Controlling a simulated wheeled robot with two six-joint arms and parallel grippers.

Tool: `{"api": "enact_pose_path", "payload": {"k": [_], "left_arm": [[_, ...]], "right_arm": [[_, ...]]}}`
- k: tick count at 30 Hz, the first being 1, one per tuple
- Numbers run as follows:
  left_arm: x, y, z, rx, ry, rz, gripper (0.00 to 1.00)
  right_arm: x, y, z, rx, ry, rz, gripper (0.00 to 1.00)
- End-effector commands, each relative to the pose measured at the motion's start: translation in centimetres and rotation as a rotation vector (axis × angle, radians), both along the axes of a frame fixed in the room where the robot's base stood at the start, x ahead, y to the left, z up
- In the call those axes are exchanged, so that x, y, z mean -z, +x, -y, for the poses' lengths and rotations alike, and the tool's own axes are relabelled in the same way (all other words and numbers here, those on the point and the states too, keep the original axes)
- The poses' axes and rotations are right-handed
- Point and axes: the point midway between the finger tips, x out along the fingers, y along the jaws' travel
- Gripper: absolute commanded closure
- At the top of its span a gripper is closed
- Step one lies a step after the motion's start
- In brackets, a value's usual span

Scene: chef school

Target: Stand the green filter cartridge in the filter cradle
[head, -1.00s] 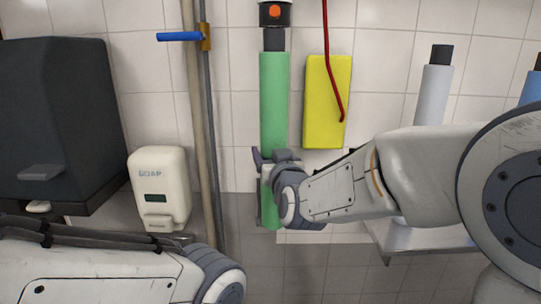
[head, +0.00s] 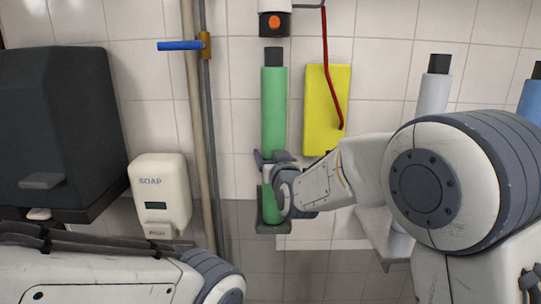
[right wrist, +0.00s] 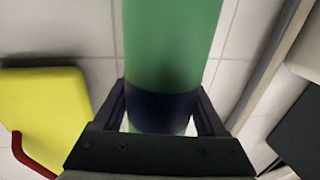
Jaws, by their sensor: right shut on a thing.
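The green filter cartridge (head: 274,105), a tall upright cylinder with a dark neck on top, stands in front of the tiled wall in the head view. My right gripper (head: 268,172) is shut around its lower part. In the right wrist view the cartridge (right wrist: 170,45) runs between both fingers (right wrist: 162,110). A small grey bracket, which looks like the filter cradle (head: 282,224), shows around the cartridge's bottom end. I cannot tell whether the cartridge rests on it. Above the neck, apart from it, is a black head with an orange button (head: 275,22). My left gripper is out of view.
A yellow panel (head: 326,135) and red hose (head: 327,70) are close right of the cartridge. Pipes (head: 201,120) and a soap dispenser (head: 160,185) are left. A white cylinder (head: 433,92) and blue cylinder (head: 533,98) stand further right, near a metal shelf (head: 375,232).

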Motion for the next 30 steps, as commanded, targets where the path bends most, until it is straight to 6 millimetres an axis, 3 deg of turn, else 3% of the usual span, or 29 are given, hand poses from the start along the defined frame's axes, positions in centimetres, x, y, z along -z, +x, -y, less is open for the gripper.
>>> {"api": "enact_pose_path", "payload": {"k": [13,14,15,16,25,30], "left_arm": [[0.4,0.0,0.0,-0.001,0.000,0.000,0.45],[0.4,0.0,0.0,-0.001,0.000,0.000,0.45],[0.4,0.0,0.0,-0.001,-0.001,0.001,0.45],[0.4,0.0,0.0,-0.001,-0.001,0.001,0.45],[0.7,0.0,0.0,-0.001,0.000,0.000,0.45],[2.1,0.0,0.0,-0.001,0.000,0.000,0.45]], "right_arm": [[-0.2,0.0,0.0,0.000,0.004,0.011,1.00],[-0.2,0.0,0.0,0.000,0.004,0.011,0.19],[-0.2,0.0,0.0,0.000,0.004,0.011,0.03],[-0.2,0.0,0.0,0.000,0.004,0.010,0.00],[0.4,-0.4,0.0,-0.001,0.000,-0.001,0.00],[0.6,-2.4,0.5,-0.001,0.003,0.002,0.00]]}}
